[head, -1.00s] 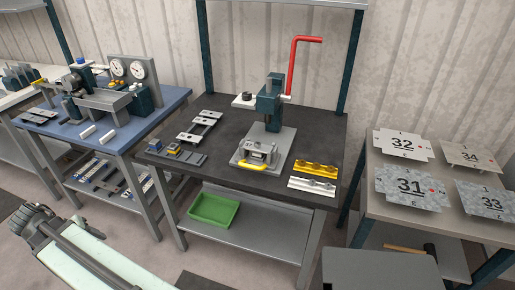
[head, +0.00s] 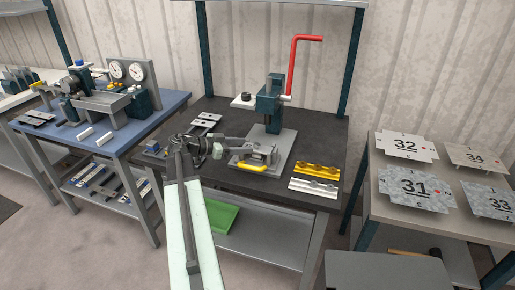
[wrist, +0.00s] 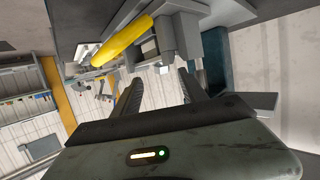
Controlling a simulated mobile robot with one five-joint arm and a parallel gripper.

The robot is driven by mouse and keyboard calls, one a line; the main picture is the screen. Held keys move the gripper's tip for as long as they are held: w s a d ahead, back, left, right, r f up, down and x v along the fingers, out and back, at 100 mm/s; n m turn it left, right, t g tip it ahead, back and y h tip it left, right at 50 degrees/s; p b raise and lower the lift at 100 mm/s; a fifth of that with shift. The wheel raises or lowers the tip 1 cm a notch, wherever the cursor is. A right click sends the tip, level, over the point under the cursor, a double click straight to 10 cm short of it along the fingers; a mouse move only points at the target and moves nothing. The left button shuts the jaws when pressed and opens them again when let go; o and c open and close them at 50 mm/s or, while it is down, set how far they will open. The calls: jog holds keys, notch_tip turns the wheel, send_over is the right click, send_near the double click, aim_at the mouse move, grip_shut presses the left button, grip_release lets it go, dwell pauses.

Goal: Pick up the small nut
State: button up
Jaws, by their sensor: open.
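I cannot clearly pick out a small nut. A small dark round piece (head: 246,96) sits on the white arm of the bench press, but I cannot tell whether it is a nut. My gripper (head: 214,147) is over the dark bench, left of the press's grey base plate. In the wrist view my gripper (wrist: 160,92) is open, its two dark fingers apart, with nothing visible held between them. The yellow handle (wrist: 122,41) and grey blocks (wrist: 178,38) of the clamp fixture show just beyond the fingers.
The press (head: 269,103) with its red lever (head: 294,65) stands behind my gripper. The clamp's yellow handle also shows in the head view (head: 251,168). Yellow (head: 318,169) and silver (head: 313,187) strips lie at the right. A green bin (head: 222,215) is on the lower shelf.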

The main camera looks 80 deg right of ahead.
aim_at(257, 146)
jog(key=b+x, duration=0.1)
jog(key=x, duration=0.4)
jog(key=shift+d, duration=0.2)
jog(key=shift+r, duration=0.1)
grip_shut()
